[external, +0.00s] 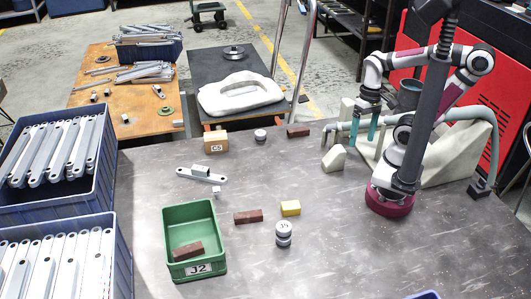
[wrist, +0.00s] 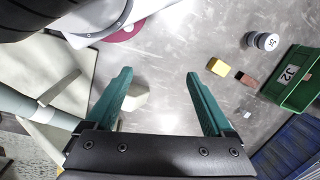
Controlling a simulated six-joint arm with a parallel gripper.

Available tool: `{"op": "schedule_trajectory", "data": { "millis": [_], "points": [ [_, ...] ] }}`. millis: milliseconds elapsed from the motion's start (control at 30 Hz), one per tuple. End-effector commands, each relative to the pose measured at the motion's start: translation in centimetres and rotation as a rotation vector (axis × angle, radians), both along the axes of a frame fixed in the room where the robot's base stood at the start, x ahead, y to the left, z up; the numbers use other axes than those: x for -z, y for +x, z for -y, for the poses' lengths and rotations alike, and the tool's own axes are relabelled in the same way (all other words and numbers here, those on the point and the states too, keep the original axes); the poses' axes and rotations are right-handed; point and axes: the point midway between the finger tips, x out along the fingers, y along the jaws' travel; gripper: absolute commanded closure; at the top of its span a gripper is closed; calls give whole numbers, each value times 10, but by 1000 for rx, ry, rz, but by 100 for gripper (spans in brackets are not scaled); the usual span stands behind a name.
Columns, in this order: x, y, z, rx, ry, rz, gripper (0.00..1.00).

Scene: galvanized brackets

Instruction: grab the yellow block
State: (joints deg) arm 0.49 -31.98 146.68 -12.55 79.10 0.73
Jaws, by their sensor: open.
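The yellow block (external: 290,208) lies on the grey worktable, right of a dark red brick (external: 248,216) and behind a grey cylinder weight (external: 283,233). In the wrist view the yellow block (wrist: 217,67) lies beyond and to the right of the right fingertip. My gripper (external: 365,132) is raised at the table's back right, well away from the block. In the wrist view my gripper (wrist: 159,75) has its two teal fingers spread wide, with nothing held between them.
A green bin (external: 178,212) marked J2 holds a dark red brick. Blue crates (external: 108,190) of metal brackets stand at the left. A bracket (external: 203,175), a C5 box (external: 216,141) and a pale wedge (external: 334,159) sit farther back. The table between wedge and yellow block is clear.

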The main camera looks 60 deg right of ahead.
Motion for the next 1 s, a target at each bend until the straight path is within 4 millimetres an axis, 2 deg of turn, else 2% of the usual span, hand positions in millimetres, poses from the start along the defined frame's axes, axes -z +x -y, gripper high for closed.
{"op": "schedule_trajectory", "data": {
  "millis": [67, 133, 167, 367, 467, 567, 667, 700, 767, 833, 900, 1000],
  "points": [
    [0, 0, 0, 0, 0, 0, 13],
    [0, 0, 0, 0, 0, 0, 2],
    [0, 0, 0, 0, 0, 0, 0],
    [0, 0, 0, -6, -2, -2, 0],
    [3, 3, -2, -155, -48, -53, 0],
    [11, 18, -9, -557, -187, -169, 0],
    [29, 45, -34, -1093, -395, -297, 0],
    [39, 55, -52, -1315, -492, -347, 0],
    [57, 67, -87, -1651, -657, -416, 0],
    [84, 69, -135, -2013, -870, -487, 0],
    [110, 60, -180, -2309, -1085, -543, 0],
    [142, 37, -226, -2586, -1348, -593, 0]
  ]
}}
